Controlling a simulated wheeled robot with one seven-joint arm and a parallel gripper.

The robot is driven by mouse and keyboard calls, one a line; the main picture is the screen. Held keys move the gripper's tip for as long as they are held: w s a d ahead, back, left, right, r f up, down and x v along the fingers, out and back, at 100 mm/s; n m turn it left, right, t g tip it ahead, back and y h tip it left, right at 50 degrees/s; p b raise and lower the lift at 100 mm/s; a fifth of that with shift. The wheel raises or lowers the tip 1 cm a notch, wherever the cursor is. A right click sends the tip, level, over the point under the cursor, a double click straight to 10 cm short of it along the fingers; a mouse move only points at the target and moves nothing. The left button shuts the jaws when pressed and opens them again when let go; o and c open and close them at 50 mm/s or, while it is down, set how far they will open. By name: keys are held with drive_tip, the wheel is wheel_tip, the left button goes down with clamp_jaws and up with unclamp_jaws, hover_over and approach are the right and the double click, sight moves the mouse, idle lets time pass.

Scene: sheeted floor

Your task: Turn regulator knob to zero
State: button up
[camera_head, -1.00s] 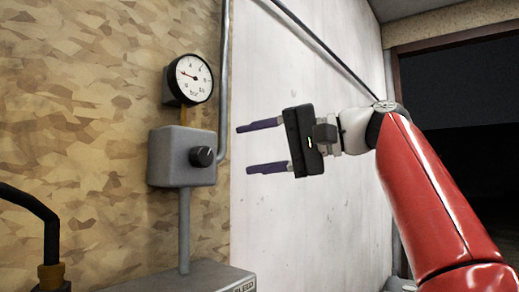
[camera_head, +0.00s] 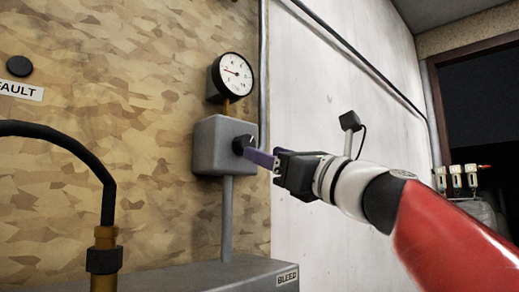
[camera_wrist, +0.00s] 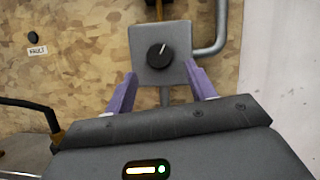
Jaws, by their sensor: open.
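The regulator is a grey box (camera_head: 213,140) on the chipboard wall, with a round white-faced gauge (camera_head: 232,77) above it. The gauge's red needle points to the left. The black knob (camera_wrist: 160,55) sits on the box's front face, and its white mark points up and slightly right in the wrist view. My gripper (camera_wrist: 160,85) is open, facing the box, with one finger on each side below the knob in the wrist view. I cannot tell whether a finger touches the knob.
A grey cabinet top marked BLEED (camera_head: 287,277) lies below the box. A black hose with a brass fitting (camera_head: 104,240) stands at the left. A grey pipe (camera_head: 263,80) runs beside the box. A FAULT label (camera_head: 20,90) is on the wall.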

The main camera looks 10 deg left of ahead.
sight(244, 145)
drive_tip(key=p+x, duration=0.1)
drive_tip(key=x, duration=0.4)
drive_tip(key=c, duration=1)
